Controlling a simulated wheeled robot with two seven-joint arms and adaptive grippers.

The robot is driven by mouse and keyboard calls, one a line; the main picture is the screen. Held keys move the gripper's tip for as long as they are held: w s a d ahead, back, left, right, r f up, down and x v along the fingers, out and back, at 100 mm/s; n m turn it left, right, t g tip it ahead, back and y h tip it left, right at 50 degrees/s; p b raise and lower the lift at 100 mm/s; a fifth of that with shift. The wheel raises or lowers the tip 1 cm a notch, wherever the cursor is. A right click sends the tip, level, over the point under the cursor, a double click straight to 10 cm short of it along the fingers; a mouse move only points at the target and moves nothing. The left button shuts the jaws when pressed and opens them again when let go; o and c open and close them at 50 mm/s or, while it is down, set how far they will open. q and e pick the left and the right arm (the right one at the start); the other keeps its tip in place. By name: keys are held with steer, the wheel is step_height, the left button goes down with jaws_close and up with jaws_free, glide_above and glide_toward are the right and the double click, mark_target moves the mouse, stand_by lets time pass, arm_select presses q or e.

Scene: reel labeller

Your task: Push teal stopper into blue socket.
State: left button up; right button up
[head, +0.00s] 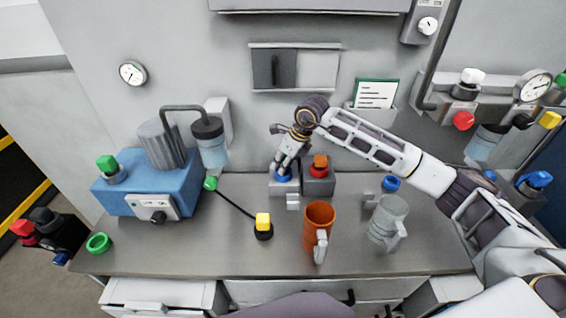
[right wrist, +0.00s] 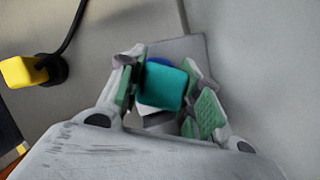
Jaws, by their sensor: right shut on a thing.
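The teal stopper (right wrist: 163,87) shows in the right wrist view, between the fingers of my right gripper (right wrist: 165,95), which is shut on it. The blue socket (head: 283,178) is on a grey block at the back middle of the bench. In the head view my right gripper (head: 284,165) points down right over this socket and hides the stopper. A bit of blue (right wrist: 158,62) shows just behind the stopper in the wrist view. I cannot tell how deep the stopper sits. My left gripper is not in view.
A similar block with a red ring and an orange stopper (head: 320,162) stands close on the right. An orange mug (head: 318,226) and a grey mug (head: 387,218) stand in front. A yellow plug (head: 263,221) on a black cable lies front left. A blue machine (head: 140,182) stands left.

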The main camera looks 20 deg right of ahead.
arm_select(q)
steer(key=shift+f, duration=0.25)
arm_select(e)
steer(key=shift+f, duration=0.3)
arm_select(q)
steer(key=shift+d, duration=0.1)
arm_select(e)
steer(key=shift+s+d+r, duration=0.1)
steer(key=shift+s+r, duration=0.05)
steer(key=shift+r, duration=0.2)
arm_select(q)
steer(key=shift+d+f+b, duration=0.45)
steer(key=shift+b, duration=0.15)
arm_select(e)
steer(key=shift+f, duration=0.2)
stand_by(1.5)
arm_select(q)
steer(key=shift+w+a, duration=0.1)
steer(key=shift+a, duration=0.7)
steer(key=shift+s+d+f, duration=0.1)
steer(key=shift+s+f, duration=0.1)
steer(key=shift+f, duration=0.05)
arm_select(e)
steer(key=shift+f, duration=0.15)
